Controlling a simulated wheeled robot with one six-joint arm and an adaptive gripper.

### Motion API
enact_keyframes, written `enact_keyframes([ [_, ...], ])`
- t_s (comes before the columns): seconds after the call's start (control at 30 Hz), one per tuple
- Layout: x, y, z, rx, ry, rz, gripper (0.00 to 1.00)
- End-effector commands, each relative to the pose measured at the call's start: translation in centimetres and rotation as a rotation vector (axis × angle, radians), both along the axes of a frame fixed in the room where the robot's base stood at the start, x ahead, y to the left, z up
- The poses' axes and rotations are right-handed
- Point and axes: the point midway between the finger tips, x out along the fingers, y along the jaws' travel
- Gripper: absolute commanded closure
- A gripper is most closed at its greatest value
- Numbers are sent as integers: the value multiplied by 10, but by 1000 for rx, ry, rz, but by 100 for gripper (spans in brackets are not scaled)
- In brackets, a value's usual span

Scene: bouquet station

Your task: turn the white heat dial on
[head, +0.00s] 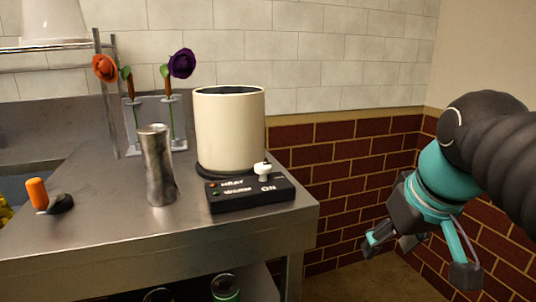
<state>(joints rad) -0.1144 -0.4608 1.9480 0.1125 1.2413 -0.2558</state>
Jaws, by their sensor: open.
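The white heat dial (263,170) sits on top of a black control box (250,196) near the right front corner of the steel counter. The box has a red light beside the word HEAT, a green light beside WARM, and ON at its right end. A cream cylindrical pot (229,130) on a dark base stands just behind the box. My gripper (418,258) is open and empty, to the right of the counter and apart from the dial. The dial's exact pointing direction is too small to tell.
A metal vase (158,165) stands left of the box. An orange-handled item (38,194) is at the left. Orange (105,68) and purple (181,63) flowers stand in holders behind. The counter's right edge (306,207) lies between my gripper and the box. Glass containers (225,287) sit below.

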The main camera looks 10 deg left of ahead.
Motion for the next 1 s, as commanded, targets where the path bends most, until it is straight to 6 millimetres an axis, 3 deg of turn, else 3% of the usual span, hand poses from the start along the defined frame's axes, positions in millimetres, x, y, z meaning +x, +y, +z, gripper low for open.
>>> enact_keyframes([
  [0.03,13,12,23,0,6,59,42],
  [0.2,39,51,88,-1,23,271,42],
  [0.5,65,119,176,-11,31,671,42],
  [0.7,67,149,206,-24,24,880,42],
  [1.0,64,162,214,-32,20,982,42],
])
